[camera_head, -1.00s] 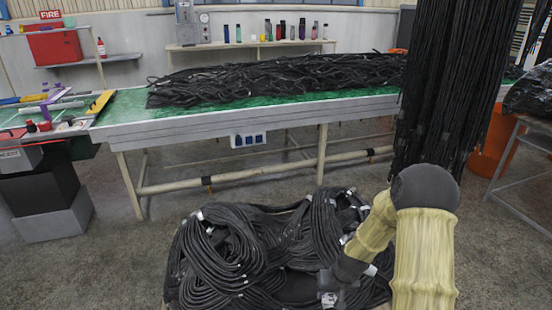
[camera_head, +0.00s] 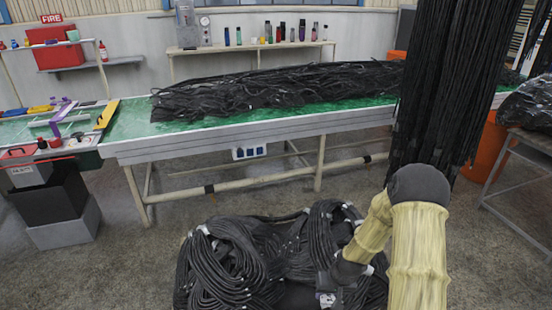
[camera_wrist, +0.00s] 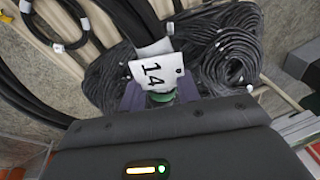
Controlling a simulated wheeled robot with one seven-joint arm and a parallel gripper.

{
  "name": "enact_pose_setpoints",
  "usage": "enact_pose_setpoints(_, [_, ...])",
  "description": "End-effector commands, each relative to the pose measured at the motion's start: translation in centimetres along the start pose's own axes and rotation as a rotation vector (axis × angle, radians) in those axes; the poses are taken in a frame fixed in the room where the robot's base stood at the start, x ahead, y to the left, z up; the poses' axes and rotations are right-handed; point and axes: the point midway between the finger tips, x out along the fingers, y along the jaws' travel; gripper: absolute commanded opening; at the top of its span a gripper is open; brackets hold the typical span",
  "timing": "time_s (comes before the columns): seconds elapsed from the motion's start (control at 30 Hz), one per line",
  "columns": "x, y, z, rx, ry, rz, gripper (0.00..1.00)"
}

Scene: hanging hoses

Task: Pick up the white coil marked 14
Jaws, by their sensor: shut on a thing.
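A white tag marked 14 (camera_wrist: 156,71) stands upright between the fingertips of my gripper (camera_wrist: 160,97) in the wrist view. My gripper is shut on it, with a green part just below the tag. Black coiled hoses (camera_wrist: 232,45) lie behind the tag, and I cannot tell which coil it belongs to. In the head view my gripper (camera_head: 326,297) is low over the pile of black coils (camera_head: 235,262), at its front right. My forearm hides part of the pile. No white-coloured coil shows clearly.
A long green-topped table (camera_head: 130,130) holding a heap of loose black hoses (camera_head: 270,85) stands behind the pile. Black hoses (camera_head: 437,90) hang at the right, close behind my arm. An orange bin (camera_head: 484,150) and a side table stand right. Bare floor lies left of the pile.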

Motion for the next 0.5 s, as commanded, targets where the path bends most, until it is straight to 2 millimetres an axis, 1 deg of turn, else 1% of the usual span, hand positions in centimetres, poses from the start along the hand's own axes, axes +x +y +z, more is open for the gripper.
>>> enact_pose_setpoints(0.03, [-1.6,-0.3,-0.2,0.000,0.000,-0.001,0.00])
enact_pose_setpoints(0.4, [-6.1,-1.3,-0.6,0.001,0.003,-0.011,0.00])
enact_pose_setpoints(0.5, [-7.0,-1.6,-0.7,0.000,0.005,-0.014,0.00])
